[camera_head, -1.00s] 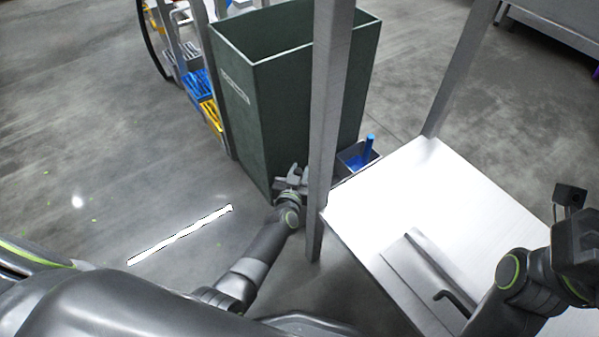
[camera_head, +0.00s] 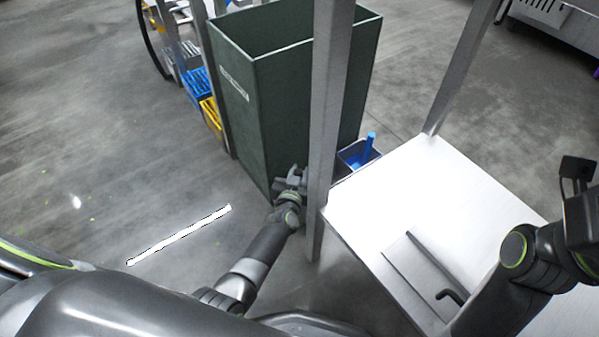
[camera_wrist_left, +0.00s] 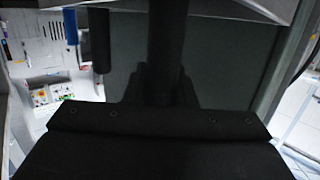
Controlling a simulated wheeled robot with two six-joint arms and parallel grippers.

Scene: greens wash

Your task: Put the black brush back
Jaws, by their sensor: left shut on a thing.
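My left gripper (camera_head: 290,180) is low between the dark green bin and the steel table leg. In the left wrist view it is shut on a dark upright shaft (camera_wrist_left: 165,45), which looks like the black brush's handle. The dark fingers and shaft blend together, and the brush's head cannot be made out. In the head view the black brush cannot be told apart from the gripper. Only my right wrist shows, at the right edge; its fingers are out of frame.
The green bin (camera_head: 232,115) stands left of the table leg (camera_head: 325,130). A small holder (camera_head: 352,152) with a blue-handled tool (camera_head: 368,148) is behind it. The steel table (camera_head: 440,190) bears a flat grey plate (camera_head: 425,280). Another black handle (camera_wrist_left: 98,45) and a blue handle (camera_wrist_left: 71,25) show in the wrist view.

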